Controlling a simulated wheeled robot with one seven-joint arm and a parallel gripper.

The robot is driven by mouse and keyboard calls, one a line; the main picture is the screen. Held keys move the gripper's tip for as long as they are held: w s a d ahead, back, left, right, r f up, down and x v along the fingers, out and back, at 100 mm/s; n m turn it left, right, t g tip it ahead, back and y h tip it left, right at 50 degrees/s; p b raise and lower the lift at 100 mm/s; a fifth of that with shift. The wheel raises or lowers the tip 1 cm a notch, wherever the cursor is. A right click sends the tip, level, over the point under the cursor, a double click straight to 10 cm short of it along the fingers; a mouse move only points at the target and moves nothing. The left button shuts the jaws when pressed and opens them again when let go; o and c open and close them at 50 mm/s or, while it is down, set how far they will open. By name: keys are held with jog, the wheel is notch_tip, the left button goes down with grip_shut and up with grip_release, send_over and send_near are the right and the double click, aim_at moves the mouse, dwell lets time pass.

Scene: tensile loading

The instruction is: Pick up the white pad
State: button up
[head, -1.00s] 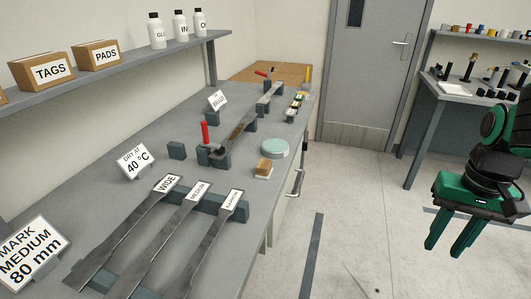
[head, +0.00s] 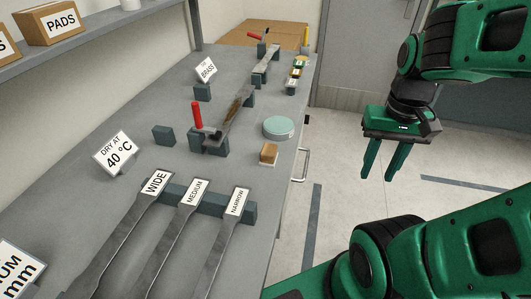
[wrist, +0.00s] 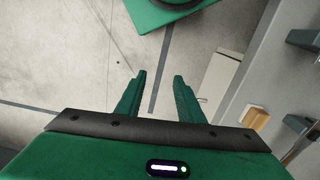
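My gripper (head: 382,174) hangs over the floor to the right of the bench, fingers pointing down, apart and empty. In the wrist view (wrist: 158,82) the fingers also stand apart with only floor between them. A small block with a tan top and pale, whitish underside (head: 268,154) lies near the bench's right edge; it shows at the right of the wrist view (wrist: 255,117). Several small pale and coloured pieces (head: 296,73) lie farther back along that edge. I cannot tell for sure which of these is the white pad.
A round pale-green tin (head: 279,128) stands behind the tan block. A red-handled clamp (head: 197,116) holds a metal strip on dark blocks. Labelled strips (head: 185,232) lie at the front of the bench (head: 90,165). A drawer handle (head: 304,165) sticks out at the bench's side.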

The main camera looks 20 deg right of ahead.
jog(key=o, duration=0.4)
jog(key=shift+s+r, duration=0.3)
send_near(269, 149)
jog(key=shift+s+m, duration=0.2)
jog(key=shift+m, duration=0.2)
jog(key=shift+w+a+f, duration=0.1)
jog(key=shift+a+f, duration=0.05)
jog(key=shift+f, duration=0.15)
jog(key=shift+w+f, duration=0.1)
jog(key=shift+f, duration=4.95)
